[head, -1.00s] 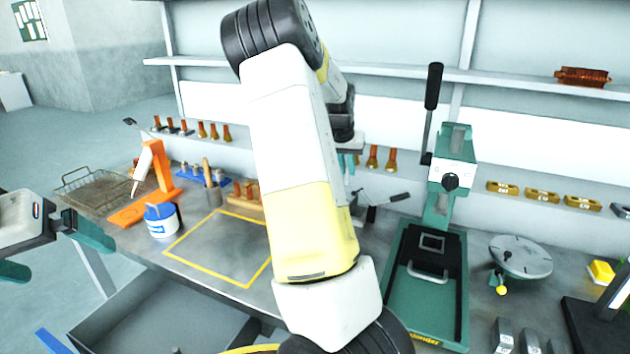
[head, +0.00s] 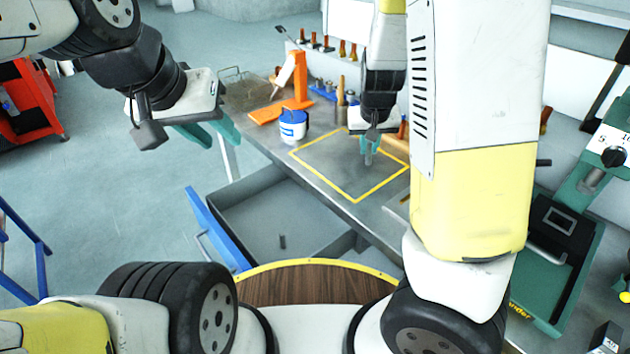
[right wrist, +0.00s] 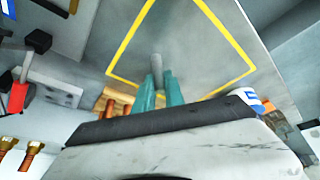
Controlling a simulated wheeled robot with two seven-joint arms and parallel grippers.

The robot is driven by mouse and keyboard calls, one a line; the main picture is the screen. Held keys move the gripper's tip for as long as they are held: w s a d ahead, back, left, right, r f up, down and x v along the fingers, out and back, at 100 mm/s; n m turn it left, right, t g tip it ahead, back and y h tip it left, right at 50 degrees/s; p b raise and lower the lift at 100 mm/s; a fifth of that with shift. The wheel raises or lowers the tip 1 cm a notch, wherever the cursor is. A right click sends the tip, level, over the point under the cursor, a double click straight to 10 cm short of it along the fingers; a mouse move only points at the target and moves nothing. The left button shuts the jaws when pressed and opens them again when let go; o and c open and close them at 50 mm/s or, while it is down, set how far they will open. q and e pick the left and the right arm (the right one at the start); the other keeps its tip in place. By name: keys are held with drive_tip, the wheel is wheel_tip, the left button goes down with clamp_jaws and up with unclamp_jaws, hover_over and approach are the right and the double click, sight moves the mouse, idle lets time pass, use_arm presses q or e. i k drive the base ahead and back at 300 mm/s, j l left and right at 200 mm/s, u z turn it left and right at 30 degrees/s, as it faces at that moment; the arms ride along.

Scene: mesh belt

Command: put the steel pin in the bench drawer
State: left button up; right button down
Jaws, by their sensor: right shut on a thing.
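The steel pin (right wrist: 157,62) is a short grey cylinder between the fingertips of my right gripper (right wrist: 158,88), which is shut on it. In the head view my right gripper (head: 369,146) hangs above the yellow-outlined area of the bench, and the pin (head: 368,159) points down. The bench drawer (head: 268,212) stands open below the bench's front edge, its blue front (head: 214,228) to the left. A small dark upright cylinder (head: 283,241) stands inside the drawer. My left gripper (head: 208,134) is open and empty, left of the bench in the air.
A blue-and-white tub (head: 293,126), an orange stand (head: 290,95) and a wire basket (head: 237,84) stand on the bench's left. A green press (head: 560,225) is at right. The drawer floor is mostly clear. My right arm hides part of the bench.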

sight(261, 223)
drive_tip(key=k+z, duration=0.15)
drive_tip(key=k, duration=0.45)
drive_tip(key=k+l+z, duration=0.15)
drive_tip(key=k, duration=0.4)
drive_tip(key=j+z, duration=0.15)
drive_tip(key=z, duration=0.25)
drive_tip(key=i+j+z, duration=0.1)
drive_tip(key=z, duration=0.35)
drive_tip(key=j+z, duration=0.4)
drive_tip(key=j, duration=1.5)
